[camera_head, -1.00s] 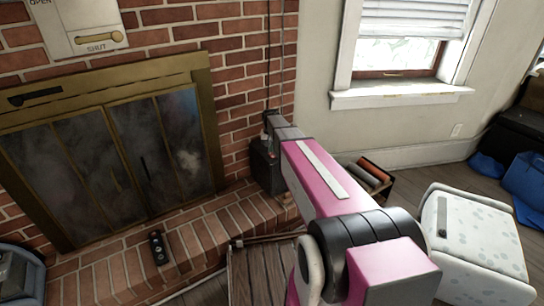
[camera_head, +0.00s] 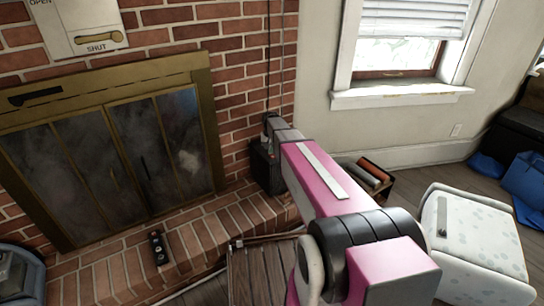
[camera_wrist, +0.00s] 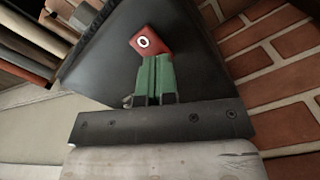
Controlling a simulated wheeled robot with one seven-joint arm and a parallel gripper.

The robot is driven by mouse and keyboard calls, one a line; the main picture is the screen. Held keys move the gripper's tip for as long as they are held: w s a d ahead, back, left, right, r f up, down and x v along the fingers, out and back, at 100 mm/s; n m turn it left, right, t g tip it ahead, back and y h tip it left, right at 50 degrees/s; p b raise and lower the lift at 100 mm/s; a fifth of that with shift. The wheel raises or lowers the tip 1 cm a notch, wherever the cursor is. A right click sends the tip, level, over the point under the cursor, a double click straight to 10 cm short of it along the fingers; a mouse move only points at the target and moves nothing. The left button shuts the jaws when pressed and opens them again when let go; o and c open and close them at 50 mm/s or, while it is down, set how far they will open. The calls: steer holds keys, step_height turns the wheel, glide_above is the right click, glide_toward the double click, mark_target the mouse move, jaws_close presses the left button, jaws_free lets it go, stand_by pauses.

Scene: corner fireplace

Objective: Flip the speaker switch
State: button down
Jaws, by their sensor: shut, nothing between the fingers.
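The speaker (camera_head: 266,168) is a black box standing at the right end of the brick hearth, partly hidden behind my arm in the head view. In the wrist view its black face (camera_wrist: 105,65) fills the middle. A red switch (camera_wrist: 148,40) with a white ring mark sits on that face, tilted in the picture. My gripper (camera_wrist: 157,60) has green fingers, shut and empty. Their tips are at the lower edge of the switch and look to be touching or nearly touching it. The head view does not show the fingertips clearly.
The brick hearth (camera_head: 190,250) and fireplace doors (camera_head: 110,160) lie left of the speaker. A small dark remote-like object (camera_head: 158,248) lies on the hearth. A box of rolls (camera_head: 372,174) and a white spotted stool (camera_head: 470,240) stand to the right. Cables (camera_head: 268,60) run up the wall.

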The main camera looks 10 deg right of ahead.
steer(key=shift+f, duration=0.4)
steer(key=shift+r, duration=3.55)
steer(key=s+f+n, duration=0.1)
steer(key=s+f, duration=0.1)
steer(key=s, duration=2.8)
steer(key=shift+s, duration=0.15)
